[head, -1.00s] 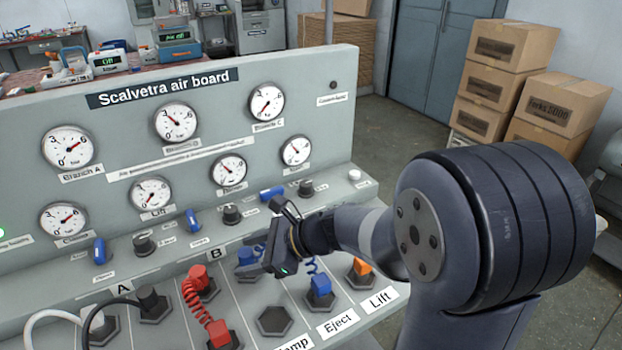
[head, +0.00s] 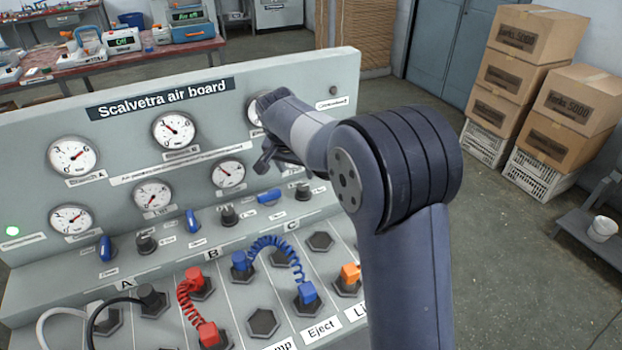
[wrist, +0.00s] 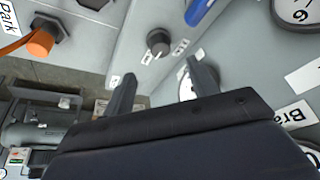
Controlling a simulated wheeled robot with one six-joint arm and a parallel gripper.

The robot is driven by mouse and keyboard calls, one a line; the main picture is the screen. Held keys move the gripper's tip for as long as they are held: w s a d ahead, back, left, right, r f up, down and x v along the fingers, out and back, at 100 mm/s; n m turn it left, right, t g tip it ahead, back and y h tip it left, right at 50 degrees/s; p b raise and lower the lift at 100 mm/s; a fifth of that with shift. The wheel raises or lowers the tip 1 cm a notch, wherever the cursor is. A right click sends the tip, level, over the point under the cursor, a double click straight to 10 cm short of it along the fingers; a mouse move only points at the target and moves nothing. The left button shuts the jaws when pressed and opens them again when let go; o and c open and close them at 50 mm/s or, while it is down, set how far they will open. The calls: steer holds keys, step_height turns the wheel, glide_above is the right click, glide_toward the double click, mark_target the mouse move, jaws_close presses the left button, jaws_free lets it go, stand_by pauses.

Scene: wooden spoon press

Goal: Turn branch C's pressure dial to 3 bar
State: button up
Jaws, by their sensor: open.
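Branch C's pressure dial appears to be the black round knob (head: 302,191) on the sloped panel, right of a blue lever (head: 268,197). In the wrist view the black knob (wrist: 158,41) lies beyond my fingers, with a pale pointer mark on its rim; its setting is too small to read. My gripper (wrist: 163,68) is open and empty, its fingers apart and clear of the knob. In the head view my gripper (head: 266,158) is above the panel, in front of the gauges. My arm covers most of Branch C's gauge (head: 252,112) and the gauge below it.
Other gauges, including Branch A's (head: 73,155), fill the upright board. Blue levers and black knobs line the slope. A coiled blue hose (head: 270,241), red plugs (head: 208,334) and an orange plug (head: 350,272) occupy the lower shelf. Cardboard boxes (head: 565,105) stand away at right.

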mark_target(303, 187)
steer(key=x, duration=1)
steer(key=shift+w+d+f, duration=0.15)
steer(key=shift+w+d, duration=0.1)
steer(key=shift+w, duration=0.2)
steer(key=shift+c, duration=0.4)
steer(key=c, duration=0.9)
